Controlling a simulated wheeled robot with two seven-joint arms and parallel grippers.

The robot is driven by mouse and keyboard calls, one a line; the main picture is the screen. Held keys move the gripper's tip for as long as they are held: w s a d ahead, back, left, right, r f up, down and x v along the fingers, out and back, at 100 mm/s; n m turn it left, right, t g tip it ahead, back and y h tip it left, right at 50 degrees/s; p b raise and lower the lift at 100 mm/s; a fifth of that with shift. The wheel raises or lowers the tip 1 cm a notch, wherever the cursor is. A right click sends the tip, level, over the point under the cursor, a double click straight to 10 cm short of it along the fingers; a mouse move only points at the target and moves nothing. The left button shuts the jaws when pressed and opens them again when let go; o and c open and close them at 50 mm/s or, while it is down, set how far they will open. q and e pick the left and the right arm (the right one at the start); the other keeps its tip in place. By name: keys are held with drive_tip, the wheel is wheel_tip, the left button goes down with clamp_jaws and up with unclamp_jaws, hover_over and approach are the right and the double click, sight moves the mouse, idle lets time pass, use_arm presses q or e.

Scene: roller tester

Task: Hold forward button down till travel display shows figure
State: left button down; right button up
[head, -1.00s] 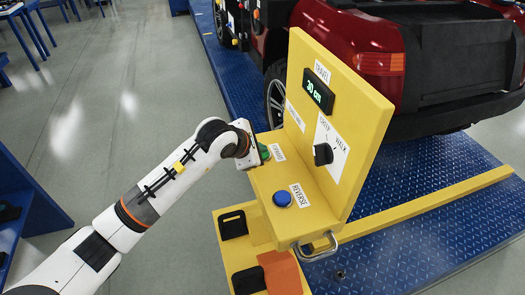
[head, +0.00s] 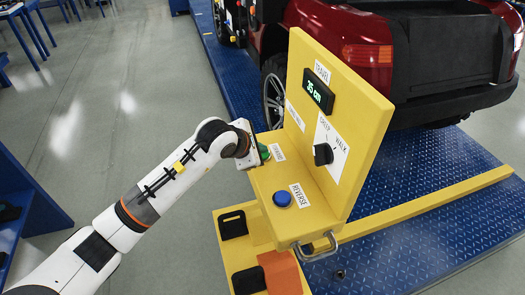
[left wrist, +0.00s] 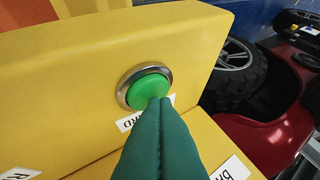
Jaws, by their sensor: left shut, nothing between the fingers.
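The yellow control box (head: 318,215) stands in front of me with an upright panel. The green forward button (left wrist: 149,88), in a metal ring, shows in the left wrist view. My left gripper (head: 262,153) is shut and empty, its green fingertips (left wrist: 160,103) against the button's lower edge. In the head view the gripper mostly hides the button. The travel display (head: 318,91) is lit green and appears to read 35 cm. The blue reverse button (head: 282,199) is free. The black creep/walk knob (head: 323,154) sits on the panel. My right gripper is not in view.
A red vehicle (head: 348,40) with a black rear stands behind the panel on a blue tread-plate platform (head: 430,190). A yellow rail (head: 430,207) crosses the platform. A metal handle (head: 320,248) sticks out at the box's front. Grey floor at left is open.

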use_arm(q)
drive_tip(key=shift+r+p, duration=0.35)
drive_tip(key=shift+r, duration=0.5)
drive_tip(key=shift+r, duration=0.1)
drive_tip(key=shift+r+p, duration=1.1)
drive_tip(key=shift+r, duration=1.35)
